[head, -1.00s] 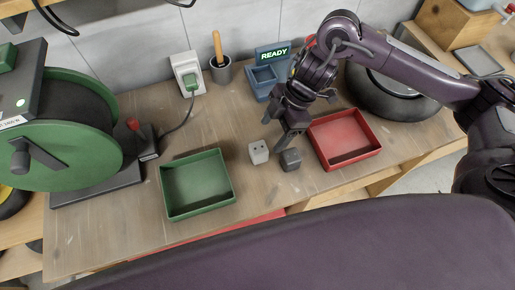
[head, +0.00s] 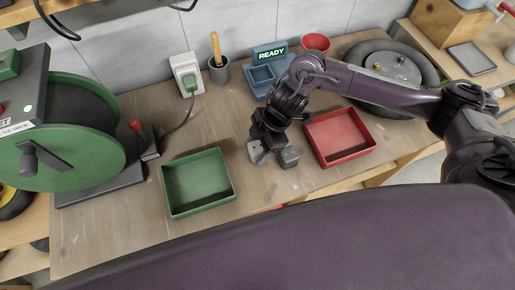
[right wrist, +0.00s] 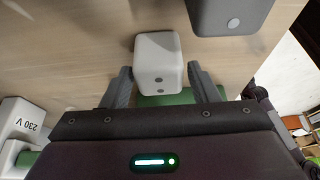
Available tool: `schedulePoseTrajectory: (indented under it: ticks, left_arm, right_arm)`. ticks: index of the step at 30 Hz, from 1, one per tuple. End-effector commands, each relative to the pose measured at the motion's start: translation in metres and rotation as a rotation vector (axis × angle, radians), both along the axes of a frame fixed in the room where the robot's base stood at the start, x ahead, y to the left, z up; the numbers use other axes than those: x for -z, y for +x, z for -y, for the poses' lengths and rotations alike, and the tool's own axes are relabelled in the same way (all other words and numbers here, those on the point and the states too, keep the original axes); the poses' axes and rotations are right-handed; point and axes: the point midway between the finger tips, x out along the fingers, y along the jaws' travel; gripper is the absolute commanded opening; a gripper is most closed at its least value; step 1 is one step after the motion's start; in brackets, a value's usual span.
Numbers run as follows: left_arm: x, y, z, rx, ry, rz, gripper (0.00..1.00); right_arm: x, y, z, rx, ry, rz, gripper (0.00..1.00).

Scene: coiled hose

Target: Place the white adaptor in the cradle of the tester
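The white adaptor (head: 253,150) stands on the wooden bench, partly hidden by my right gripper in the head view. In the right wrist view the white adaptor (right wrist: 158,62) sits between the two fingers of my right gripper (right wrist: 160,78), with a small gap at each side. The gripper is open. In the head view my right gripper (head: 262,152) is low over the bench, beside a grey adaptor (head: 289,156). The blue tester (head: 270,54) stands at the back with a lit READY display; its cradle (head: 262,75) looks empty. My left gripper is not in view.
The grey adaptor (right wrist: 228,14) is close by. A green tray (head: 197,183) lies front left, a red tray (head: 340,135) to the right. A white socket box (head: 186,72), a grey pot (head: 219,70) and a red cup (head: 316,42) stand behind. A hose reel (head: 65,150) is far left.

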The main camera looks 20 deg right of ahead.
Motion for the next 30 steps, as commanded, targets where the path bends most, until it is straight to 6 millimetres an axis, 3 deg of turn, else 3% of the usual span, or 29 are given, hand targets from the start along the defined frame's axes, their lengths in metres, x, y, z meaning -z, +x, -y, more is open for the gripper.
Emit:
schedulePoseTrajectory:
  ticks: [1, 9, 17, 22, 26, 30]
  left_arm:
    - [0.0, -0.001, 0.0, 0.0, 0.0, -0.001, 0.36]
    - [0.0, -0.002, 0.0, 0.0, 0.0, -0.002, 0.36]
    - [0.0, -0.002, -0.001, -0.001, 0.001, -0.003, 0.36]
    - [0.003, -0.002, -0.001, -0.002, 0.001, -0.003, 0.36]
    - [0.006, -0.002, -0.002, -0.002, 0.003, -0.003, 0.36]
    - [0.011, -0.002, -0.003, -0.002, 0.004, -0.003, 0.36]
  right_arm:
    - [0.0, 0.0, 0.0, 0.0, 0.0, 0.0, 0.48]
    - [-0.001, 0.0, 0.0, 0.0, 0.0, 0.001, 0.15]
    - [-0.003, 0.001, 0.0, -0.001, 0.001, 0.001, 0.15]
    - [-0.016, 0.002, 0.0, 0.0, 0.001, 0.004, 0.15]
    - [-0.039, 0.002, 0.0, -0.001, 0.003, 0.007, 0.15]
    - [-0.078, 0.003, -0.001, -0.003, 0.003, 0.011, 0.15]
